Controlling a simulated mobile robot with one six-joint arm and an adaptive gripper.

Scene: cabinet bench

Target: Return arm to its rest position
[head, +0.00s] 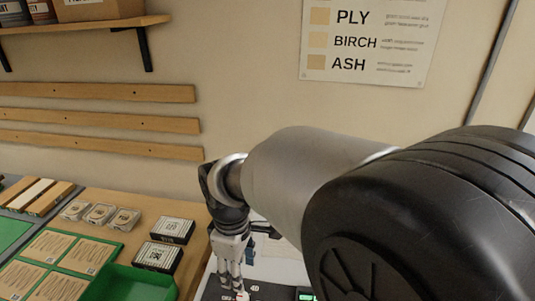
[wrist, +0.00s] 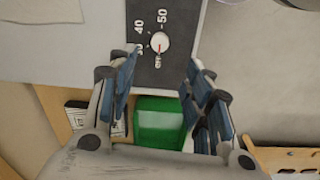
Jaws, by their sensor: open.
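My gripper (head: 231,285) hangs low at the end of my arm in the head view, pointing down over a dark panel near the bottom edge. In the wrist view my gripper (wrist: 162,65) has its two blue-padded fingers spread apart with nothing between them. A dark panel (wrist: 143,68) with a round white-and-red dial (wrist: 160,42) and the numbers 40 and 50 lies beyond the fingertips. The grey arm covers much of the right half of the head view.
Wooden wall rails (head: 100,122) and a shelf (head: 85,25) are at the back left. The wall above the gripper is clear.

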